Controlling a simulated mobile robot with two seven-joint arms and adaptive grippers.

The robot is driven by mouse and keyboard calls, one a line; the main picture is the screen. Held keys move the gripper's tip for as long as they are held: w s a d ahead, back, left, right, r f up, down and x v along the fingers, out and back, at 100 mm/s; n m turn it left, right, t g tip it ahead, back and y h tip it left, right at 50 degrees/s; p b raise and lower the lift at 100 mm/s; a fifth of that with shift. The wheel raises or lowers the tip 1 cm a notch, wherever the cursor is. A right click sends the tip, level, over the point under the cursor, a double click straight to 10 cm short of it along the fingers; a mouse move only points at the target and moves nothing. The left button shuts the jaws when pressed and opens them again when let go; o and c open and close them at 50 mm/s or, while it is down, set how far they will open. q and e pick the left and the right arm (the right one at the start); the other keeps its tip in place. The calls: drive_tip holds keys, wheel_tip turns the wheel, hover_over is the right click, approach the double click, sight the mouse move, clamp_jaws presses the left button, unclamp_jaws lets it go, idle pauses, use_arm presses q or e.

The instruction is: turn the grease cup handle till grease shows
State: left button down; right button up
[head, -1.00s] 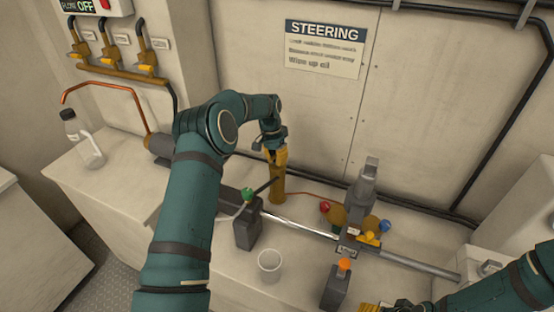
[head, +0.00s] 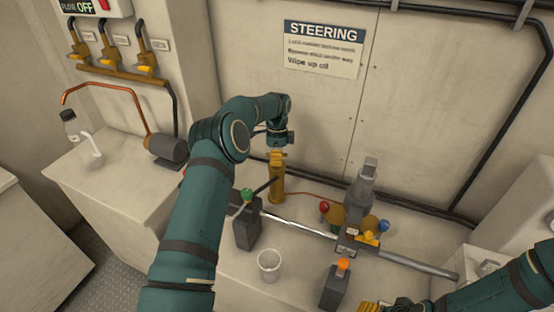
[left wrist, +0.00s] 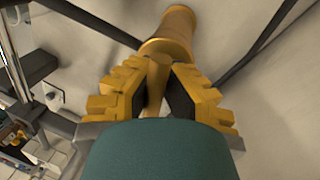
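The brass grease cup (head: 278,188) stands upright on the bench near the back wall; its brass body also shows in the left wrist view (left wrist: 172,36). My left gripper (head: 277,158) is over its top, pointing down. In the left wrist view, its yellow fingers with dark pads (left wrist: 158,78) close from both sides on the brass handle (left wrist: 156,85). The far end of the handle is partly hidden by the fingers. I cannot make out any grease. My right gripper (head: 378,306) is only partly in view at the bottom edge; its fingertips are cut off.
A steel rod (head: 300,224) crosses the bench.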

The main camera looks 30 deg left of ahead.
use_arm(q)
drive_tip(key=shift+s+a+f+m, duration=0.1)
drive_tip(key=shift+s+f+m, duration=0.05)
drive_tip(key=shift+m, duration=0.65)
drive_tip(key=shift+a, duration=0.1)
drive_tip(key=c, duration=0.9)
unclamp_jaws()
drive_tip(key=shift+s+a, duration=0.1)
drive_tip(key=shift+c, duration=0.2)
drive_tip(key=shift+r, duration=0.2)
drive_tip(key=shift+w+r, duration=0.2)
wheel_tip(320, 180, up, 11)
drive_tip(key=w, duration=0.2)
drive_tip(key=shift+a, duration=0.15)
drive_tip(key=shift+r, duration=0.1)
